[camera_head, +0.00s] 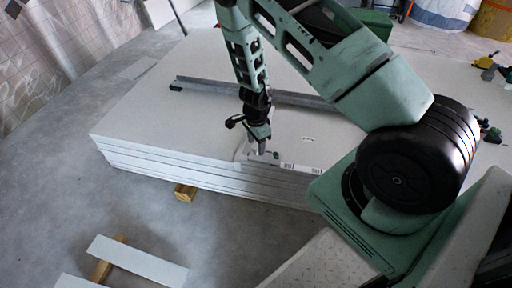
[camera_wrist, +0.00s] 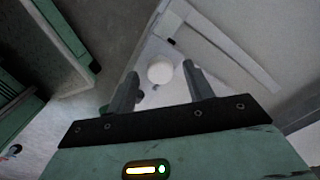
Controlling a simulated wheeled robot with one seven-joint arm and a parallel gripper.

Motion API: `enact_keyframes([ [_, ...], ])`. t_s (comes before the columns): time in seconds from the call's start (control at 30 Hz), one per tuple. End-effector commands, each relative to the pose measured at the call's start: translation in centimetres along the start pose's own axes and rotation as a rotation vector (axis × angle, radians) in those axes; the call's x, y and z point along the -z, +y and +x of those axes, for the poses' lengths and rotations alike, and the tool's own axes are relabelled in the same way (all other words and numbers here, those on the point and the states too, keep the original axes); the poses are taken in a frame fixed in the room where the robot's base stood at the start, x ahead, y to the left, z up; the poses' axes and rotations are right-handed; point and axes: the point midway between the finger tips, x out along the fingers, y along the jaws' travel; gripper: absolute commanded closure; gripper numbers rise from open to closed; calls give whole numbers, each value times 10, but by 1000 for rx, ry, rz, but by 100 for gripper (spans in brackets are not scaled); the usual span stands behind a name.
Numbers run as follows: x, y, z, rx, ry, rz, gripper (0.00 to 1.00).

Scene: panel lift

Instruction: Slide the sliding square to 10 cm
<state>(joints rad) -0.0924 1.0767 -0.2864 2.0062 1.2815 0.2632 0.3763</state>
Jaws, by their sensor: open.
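The sliding square is a pale tool at the near edge of the panel stack, partly hidden by my gripper. In the head view its light flat part (camera_head: 243,152) shows beside my gripper (camera_head: 263,150), and a white strip with dark marks (camera_head: 300,168) runs right along the edge. In the wrist view a round white knob (camera_wrist: 160,72) sits between my two open fingers, with gaps at both sides. The scale's figures are too small to read.
The stack of white panels (camera_head: 140,125) rests on wooden blocks (camera_head: 185,192). A long grey metal rail (camera_head: 205,85) lies across its top. Small tools (camera_head: 487,66) lie at the far right. Pale boards (camera_head: 135,262) lie low at front left. Grey floor at left is mostly clear.

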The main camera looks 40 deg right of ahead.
Motion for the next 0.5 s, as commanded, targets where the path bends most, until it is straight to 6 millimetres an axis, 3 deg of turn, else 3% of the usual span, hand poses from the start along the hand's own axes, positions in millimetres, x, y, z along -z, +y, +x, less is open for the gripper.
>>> enact_keyframes([
  [0.4,0,0,8,1,1,0,48],
  [0.5,0,0,7,1,1,-1,76],
])
